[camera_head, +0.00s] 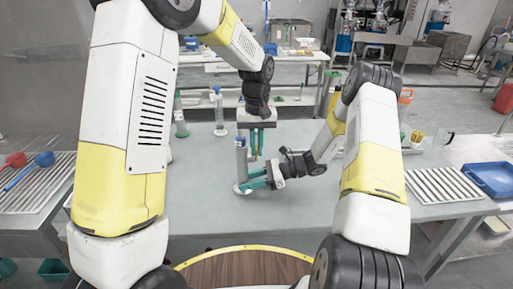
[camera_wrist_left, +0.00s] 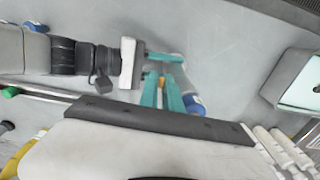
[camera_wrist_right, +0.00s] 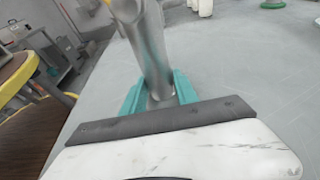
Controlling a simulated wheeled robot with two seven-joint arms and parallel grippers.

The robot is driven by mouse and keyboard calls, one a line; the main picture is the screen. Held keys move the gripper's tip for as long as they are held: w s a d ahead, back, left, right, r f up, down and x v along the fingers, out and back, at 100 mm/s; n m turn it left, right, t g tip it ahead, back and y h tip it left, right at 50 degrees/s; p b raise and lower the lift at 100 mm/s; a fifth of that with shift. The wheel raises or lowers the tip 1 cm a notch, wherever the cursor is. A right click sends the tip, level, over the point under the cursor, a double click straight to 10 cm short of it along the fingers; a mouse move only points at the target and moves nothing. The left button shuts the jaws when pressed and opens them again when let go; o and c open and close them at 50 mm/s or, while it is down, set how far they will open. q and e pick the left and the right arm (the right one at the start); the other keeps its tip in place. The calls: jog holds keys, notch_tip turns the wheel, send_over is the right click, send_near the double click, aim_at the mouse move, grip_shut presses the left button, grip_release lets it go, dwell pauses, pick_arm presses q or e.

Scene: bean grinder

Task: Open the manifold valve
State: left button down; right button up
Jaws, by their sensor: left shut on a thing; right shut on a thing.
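The manifold valve (camera_head: 241,160) is a grey upright cylinder with a blue top and a pale round base, standing on the grey table. My right gripper (camera_head: 258,181) is shut around its lower body from the right. In the right wrist view the grey body (camera_wrist_right: 150,55) passes between the teal fingers (camera_wrist_right: 155,97). My left gripper (camera_head: 255,153) points down beside the upper part, shut on a small part, apparently yellow, mostly hidden by the fingers. In the left wrist view the blue top (camera_wrist_left: 193,104) shows beside the left fingers (camera_wrist_left: 161,88).
Similar blue-topped (camera_head: 218,110) and green-topped (camera_head: 180,115) cylinders stand behind on the left. Red and blue scoops (camera_head: 30,172) lie on a ribbed rack at left. A ribbed tray (camera_head: 443,185) and a blue tray (camera_head: 488,179) are at right. The front table area is clear.

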pick_arm(q)
jog(key=shift+w+g, duration=0.6)
jog(key=shift+g, duration=0.3)
jog(key=shift+w+r+g, duration=0.1)
jog(key=shift+w+g, duration=0.25)
jog(key=shift+g, duration=0.4)
jog(key=shift+w+r+g, duration=0.1)
jog(key=shift+w+g, duration=0.2)
jog(key=shift+g, duration=0.45)
jog(key=c, duration=1.8)
grip_release()
jog(key=v, duration=1.2)
